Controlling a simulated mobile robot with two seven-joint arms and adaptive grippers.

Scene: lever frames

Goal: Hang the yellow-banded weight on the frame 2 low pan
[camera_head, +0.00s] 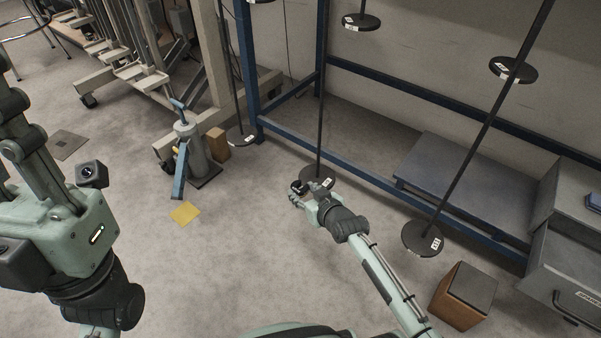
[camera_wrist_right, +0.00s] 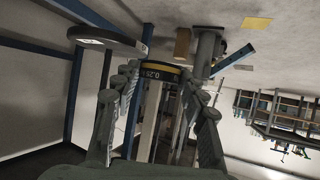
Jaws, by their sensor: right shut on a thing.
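My right gripper (camera_head: 297,190) is low beside the middle low pan (camera_head: 319,180), a dark disc on a rod. The weight is mostly hidden in the head view. No frame number is readable, so I cannot tell which pan is frame 2's. My left gripper (camera_head: 28,135) is at the left edge, partly cut off.
Other low pans hang left (camera_head: 241,136) and right (camera_head: 423,239); upper discs (camera_head: 361,21) hang above. Blue rails (camera_head: 390,184) run behind. A blue-handled device (camera_head: 187,150) stands left.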

